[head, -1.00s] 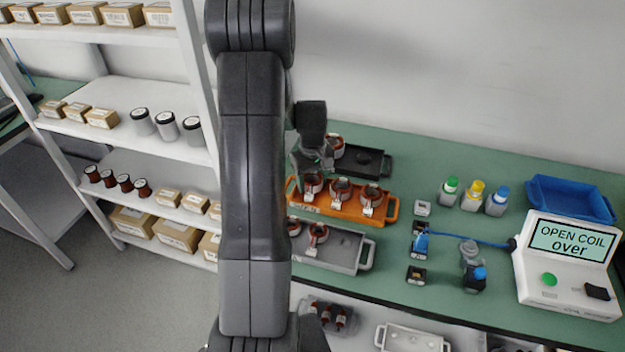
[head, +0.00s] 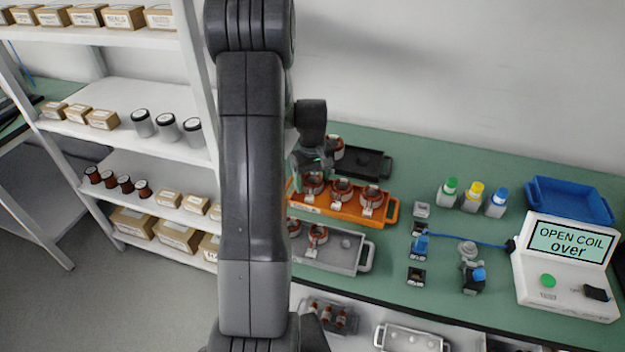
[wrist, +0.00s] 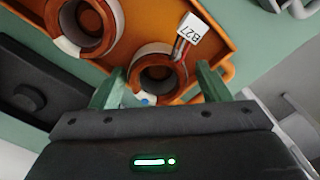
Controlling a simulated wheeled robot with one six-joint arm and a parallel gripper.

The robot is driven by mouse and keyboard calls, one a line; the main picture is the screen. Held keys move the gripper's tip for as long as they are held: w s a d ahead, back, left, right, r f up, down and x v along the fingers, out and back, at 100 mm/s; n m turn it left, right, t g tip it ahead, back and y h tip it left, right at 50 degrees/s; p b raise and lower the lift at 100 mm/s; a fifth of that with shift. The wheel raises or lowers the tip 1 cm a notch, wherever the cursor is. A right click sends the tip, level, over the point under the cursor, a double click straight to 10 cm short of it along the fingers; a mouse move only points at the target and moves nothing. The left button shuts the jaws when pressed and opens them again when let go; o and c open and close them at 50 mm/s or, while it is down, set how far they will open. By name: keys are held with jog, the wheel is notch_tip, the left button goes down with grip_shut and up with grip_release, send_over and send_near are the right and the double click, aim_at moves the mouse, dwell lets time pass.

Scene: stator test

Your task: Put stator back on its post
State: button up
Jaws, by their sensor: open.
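Copper-wound stators sit in a row in the orange tray (head: 350,213). My gripper (head: 312,172) is over the left one (head: 313,187) in the head view, partly hidden by my arm. In the wrist view my open green fingers (wrist: 160,78) stand on either side of a stator (wrist: 150,52) with a white tag reading B27 (wrist: 195,29). Its lower part is hidden by my gripper. I cannot tell whether the fingers touch it. The grey tray (head: 350,266) holds stators at its left and a bare post (head: 346,243) at its right.
A black tray (head: 383,174) behind holds a stator (head: 335,147) and a bare post. To the right stand bottles (head: 473,195), a blue tray (head: 570,200) and a tester (head: 567,265) reading "OPEN COIL over". A shelf (head: 160,88) stands at the left.

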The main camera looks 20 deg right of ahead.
jog(key=shift+r+p, duration=1.2)
jog(key=shift+r, duration=0.95)
jog(key=shift+o, duration=0.2)
jog(key=o, duration=0.5)
jog(key=shift+o, duration=0.2)
notch_tip(320, 180, up, 14)
jog(key=b, duration=0.1)
jog(key=shift+f, duration=0.15)
notch_tip(320, 180, down, 15)
jog(key=shift+r+p, duration=0.2)
jog(key=shift+p, duration=0.1)
jog(key=shift+f+b, duration=0.35)
jog(key=shift+f, duration=0.15)
